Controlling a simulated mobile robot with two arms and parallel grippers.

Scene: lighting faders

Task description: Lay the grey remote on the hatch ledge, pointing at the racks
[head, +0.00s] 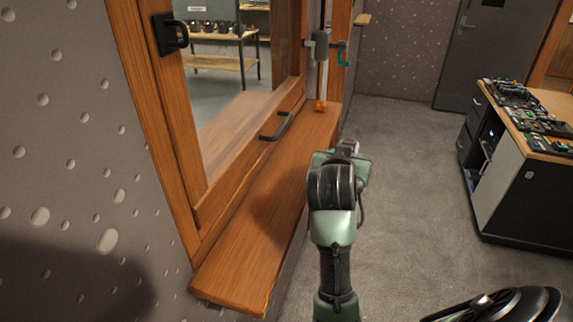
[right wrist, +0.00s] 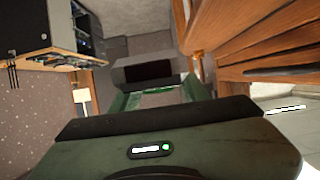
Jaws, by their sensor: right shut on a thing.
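The hatch ledge (head: 250,250) is a long wooden sill under the hatch window in the head view. It also shows at the upper right of the right wrist view (right wrist: 235,25), which looks upside down. My right gripper (head: 346,150) is beside the ledge, over the carpet side, with its arm coming up from below. It is shut on a grey thing with a dark face (right wrist: 150,72), seen at the jaws in the right wrist view. I take this as the grey remote; its pointing end cannot be told. My left gripper is not in view.
A black handle (head: 275,127) sits on the hatch frame above the ledge. A rod with a teal-handled fitting (head: 342,53) stands near the far end. Beyond the glass is a shelf (head: 220,63). A cluttered desk (head: 545,140) stands right. The ledge's near part is bare.

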